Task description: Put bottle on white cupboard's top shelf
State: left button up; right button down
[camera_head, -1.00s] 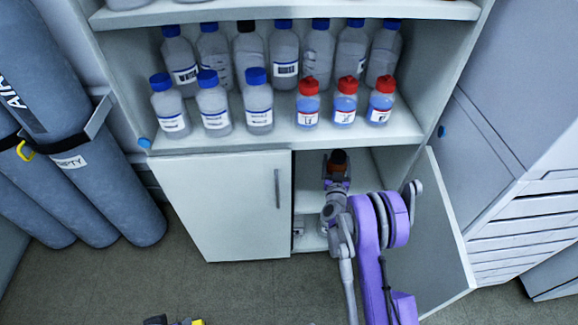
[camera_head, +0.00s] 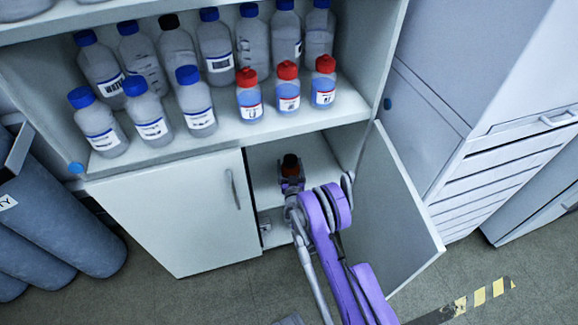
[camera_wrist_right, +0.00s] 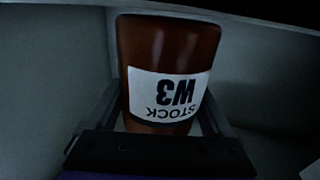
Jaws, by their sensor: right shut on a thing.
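The bottle is brown with a white label reading "STOCK W3", upside down in the right wrist view (camera_wrist_right: 168,45). Whether the bottle touches the compartment's shelf cannot be told. My left gripper is not in view.
The open shelf (camera_head: 250,135) above the doors holds several clear bottles with blue caps and three red-capped bottles (camera_head: 288,90) at its front right. Grey gas cylinders (camera_head: 60,225) stand left. A grey cabinet (camera_head: 470,120) stands right of the open door.

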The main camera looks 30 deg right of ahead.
jog(key=shift+f, duration=0.2)
grip_release()
jog(key=shift+r, duration=0.1)
